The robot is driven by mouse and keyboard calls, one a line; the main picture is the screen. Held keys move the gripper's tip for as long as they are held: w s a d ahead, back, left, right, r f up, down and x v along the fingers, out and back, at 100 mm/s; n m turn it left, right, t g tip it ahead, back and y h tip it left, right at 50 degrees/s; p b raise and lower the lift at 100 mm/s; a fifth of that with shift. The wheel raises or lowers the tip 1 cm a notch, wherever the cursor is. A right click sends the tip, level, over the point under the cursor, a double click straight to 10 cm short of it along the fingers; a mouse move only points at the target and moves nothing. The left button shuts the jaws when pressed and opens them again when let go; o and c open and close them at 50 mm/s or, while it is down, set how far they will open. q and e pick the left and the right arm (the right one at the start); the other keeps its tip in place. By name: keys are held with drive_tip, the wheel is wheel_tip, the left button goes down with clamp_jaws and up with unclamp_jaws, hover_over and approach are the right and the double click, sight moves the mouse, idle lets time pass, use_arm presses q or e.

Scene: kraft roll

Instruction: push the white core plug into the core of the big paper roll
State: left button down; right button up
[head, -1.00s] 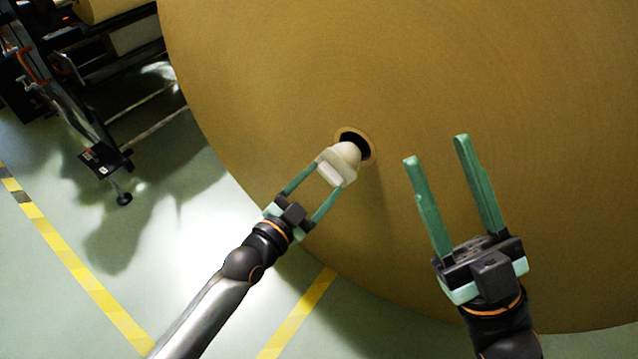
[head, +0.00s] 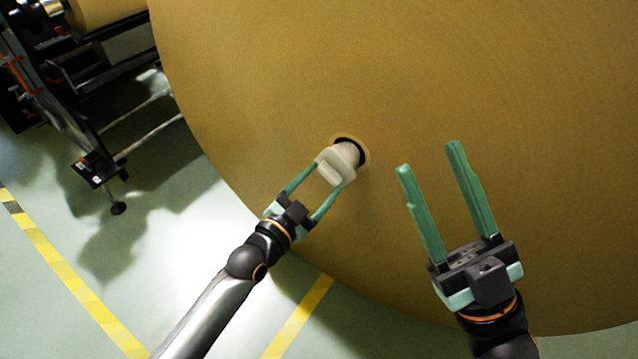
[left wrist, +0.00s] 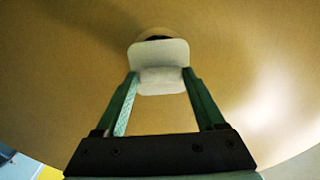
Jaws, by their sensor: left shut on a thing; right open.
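The big paper roll (head: 420,90) fills most of the head view, with its flat brown end face towards me. My left gripper (head: 328,178) is shut on the white core plug (head: 338,166). The plug's nose is at the core hole and covers its lower left part; I cannot tell how deep it reaches. In the left wrist view the plug (left wrist: 160,62) sits between the green fingers, with a sliver of dark hole above it. My right gripper (head: 430,158) is open and empty in front of the roll's face.
A dark metal stand (head: 75,110) with bars is at the upper left, with part of another roll (head: 105,10) above it. Yellow floor lines (head: 75,275) cross the pale green floor (head: 185,235). The floor at lower left is clear.

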sight(333, 170)
use_arm(q)
drive_tip(key=shift+w+d, duration=0.15)
drive_tip(key=shift+w, duration=0.1)
drive_tip(key=shift+w+d, duration=0.45)
drive_tip(key=shift+w, duration=0.1)
drive_tip(key=shift+w+d+b, duration=0.15)
drive_tip(key=shift+w+b, duration=0.05)
drive_tip(key=shift+b, duration=0.15)
drive_tip(key=shift+w+d, duration=0.25)
drive_tip(key=shift+w, duration=0.1)
drive_tip(key=shift+w+d+b, duration=0.3)
drive_tip(key=shift+w, duration=0.05)
idle(0.6)
drive_tip(key=shift+w+d, duration=0.15)
drive_tip(key=shift+w, duration=0.1)
drive_tip(key=shift+w+d, duration=0.25)
drive_tip(key=shift+w, duration=0.1)
drive_tip(key=shift+r, duration=0.1)
idle(0.3)
